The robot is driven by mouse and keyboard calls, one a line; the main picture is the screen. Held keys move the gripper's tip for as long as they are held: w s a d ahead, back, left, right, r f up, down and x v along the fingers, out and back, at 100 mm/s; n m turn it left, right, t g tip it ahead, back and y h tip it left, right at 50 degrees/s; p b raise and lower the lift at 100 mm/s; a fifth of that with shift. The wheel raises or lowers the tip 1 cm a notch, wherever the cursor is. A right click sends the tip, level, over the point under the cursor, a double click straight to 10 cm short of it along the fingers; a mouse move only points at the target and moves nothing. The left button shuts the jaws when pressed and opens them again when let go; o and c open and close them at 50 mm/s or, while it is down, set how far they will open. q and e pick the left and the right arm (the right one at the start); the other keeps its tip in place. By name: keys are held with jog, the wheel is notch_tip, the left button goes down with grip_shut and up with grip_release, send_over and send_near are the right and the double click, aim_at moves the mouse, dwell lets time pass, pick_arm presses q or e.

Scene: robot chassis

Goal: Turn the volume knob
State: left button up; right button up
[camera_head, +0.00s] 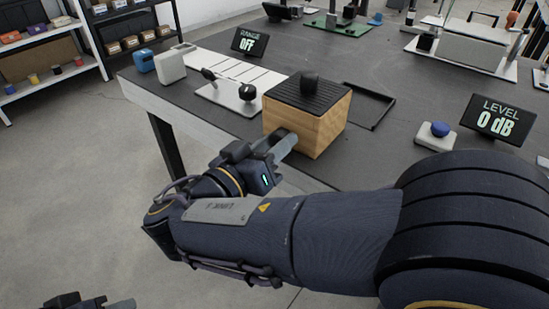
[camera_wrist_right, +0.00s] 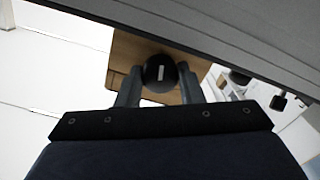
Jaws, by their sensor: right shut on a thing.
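The volume knob (camera_wrist_right: 160,73) is round and black with a white mark. In the right wrist view it sits on the wooden front face of a box, between my two fingers. The wooden box (camera_head: 314,129) has a black ribbed top and stands at the table's front edge. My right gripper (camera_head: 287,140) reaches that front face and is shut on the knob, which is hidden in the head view. The level display (camera_head: 495,119) at right reads "0 dB". Only part of my left gripper (camera_head: 95,303) shows at the bottom left; its jaw state is unclear.
A display reading "OFF" (camera_head: 250,42) stands at the back left. A metal plate with black knobs (camera_head: 226,98) is left of the box. An empty black frame (camera_head: 363,108) lies right of it. A blue button on a white base (camera_head: 437,136) is at the right.

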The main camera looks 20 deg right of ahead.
pick_arm(q)
jog(key=shift+f+b, duration=1.35)
jog(key=shift+f, duration=0.45)
pick_arm(e)
jog(key=shift+f+m, duration=0.1)
jog(key=shift+m, duration=1)
jog(key=o, duration=1)
pick_arm(q)
jog(key=shift+r+p, duration=0.9)
pick_arm(e)
jog(key=v, duration=0.7)
jog(key=shift+s+a, duration=0.25)
jog(key=shift+a, duration=0.1)
